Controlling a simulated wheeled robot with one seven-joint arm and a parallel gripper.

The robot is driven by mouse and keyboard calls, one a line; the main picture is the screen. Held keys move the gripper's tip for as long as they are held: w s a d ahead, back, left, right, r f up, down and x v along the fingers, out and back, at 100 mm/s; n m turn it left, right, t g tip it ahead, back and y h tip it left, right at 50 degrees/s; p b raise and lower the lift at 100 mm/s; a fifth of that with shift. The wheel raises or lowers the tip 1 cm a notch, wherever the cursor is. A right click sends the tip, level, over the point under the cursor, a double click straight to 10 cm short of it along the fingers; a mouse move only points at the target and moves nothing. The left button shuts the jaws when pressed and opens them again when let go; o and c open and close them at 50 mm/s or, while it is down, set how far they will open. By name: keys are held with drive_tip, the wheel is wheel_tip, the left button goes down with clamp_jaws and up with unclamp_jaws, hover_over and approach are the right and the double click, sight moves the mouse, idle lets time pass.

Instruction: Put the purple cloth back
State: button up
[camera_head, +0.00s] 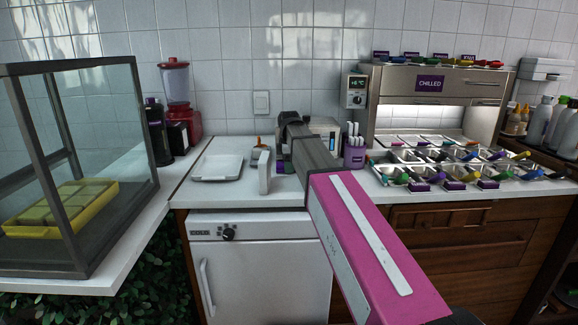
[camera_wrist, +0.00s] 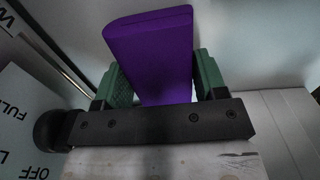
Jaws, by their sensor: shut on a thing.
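The purple cloth (camera_wrist: 150,45) is a folded, block-like bundle in the wrist view. It stands out between the two green finger pads of my gripper (camera_wrist: 160,78), which is shut on it. In the head view my arm reaches away over the back of the counter, beside an upright white piece. My own arm hides the fingers and most or all of the cloth there. I cannot tell whether the cloth touches anything beneath it.
A white tray (camera_head: 217,167) lies left of my arm. A glass case (camera_head: 70,160) is at left. A white panel with lettering (camera_wrist: 30,110) is close in the wrist view.

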drive_tip(key=shift+f, duration=0.15)
drive_tip(key=o, duration=1)
wheel_tip(320, 180, up, 12)
drive_tip(key=shift+r, duration=0.15)
